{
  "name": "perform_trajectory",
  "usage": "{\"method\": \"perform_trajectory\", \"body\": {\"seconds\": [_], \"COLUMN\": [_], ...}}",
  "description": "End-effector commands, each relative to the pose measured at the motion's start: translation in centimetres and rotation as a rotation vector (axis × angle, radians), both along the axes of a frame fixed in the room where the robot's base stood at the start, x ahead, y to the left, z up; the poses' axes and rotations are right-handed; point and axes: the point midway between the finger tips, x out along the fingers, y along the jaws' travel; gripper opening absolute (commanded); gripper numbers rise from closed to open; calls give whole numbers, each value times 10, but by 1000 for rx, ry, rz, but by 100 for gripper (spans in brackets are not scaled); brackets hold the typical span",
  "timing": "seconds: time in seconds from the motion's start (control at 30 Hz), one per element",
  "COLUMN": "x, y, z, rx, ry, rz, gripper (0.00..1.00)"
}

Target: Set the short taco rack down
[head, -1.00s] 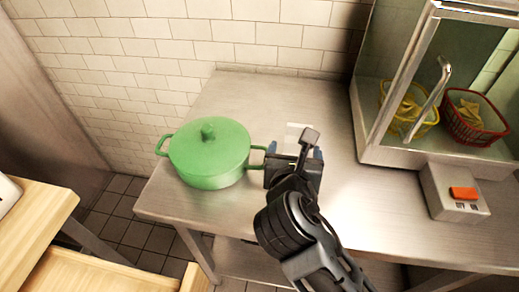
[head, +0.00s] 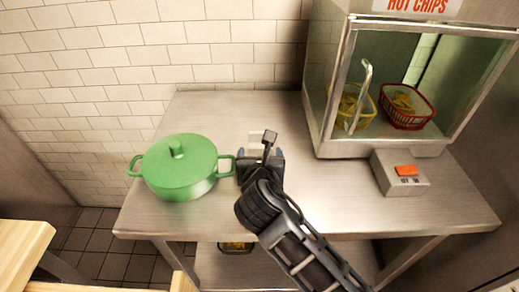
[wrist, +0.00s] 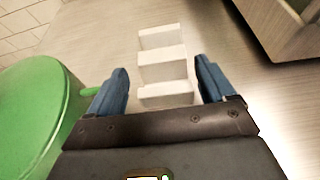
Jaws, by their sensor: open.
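The short taco rack is a small white stepped piece (wrist: 163,72). In the wrist view it stands on the steel table, between and just beyond my fingers, with a gap on each side. In the head view only a pale bit of the rack (head: 256,137) shows behind my gripper (head: 261,155). My gripper, with blue fingers, is open in the wrist view (wrist: 160,68) and does not grip the rack. The rack's near lower end is partly hidden by my gripper body.
A green lidded pot (head: 180,168) stands close left of my gripper, its handle almost against it. A glass chip warmer (head: 325,125) with yellow and red baskets stands to the right, a switch box (head: 400,172) before it. The steel table (head: 330,195) is bare between.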

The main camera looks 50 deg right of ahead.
Motion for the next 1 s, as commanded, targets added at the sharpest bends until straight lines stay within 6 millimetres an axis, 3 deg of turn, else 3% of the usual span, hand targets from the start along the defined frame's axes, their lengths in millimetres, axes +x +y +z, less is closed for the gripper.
{"method": "perform_trajectory", "body": {"seconds": [0.2,0.53,1.0], "x": [19,24,23], "y": [-22,-26,-26], "z": [-11,-14,-14], "rx": [-1,0,0], "ry": [1,0,0], "rz": [0,2,2], "gripper": [83,83,39]}}
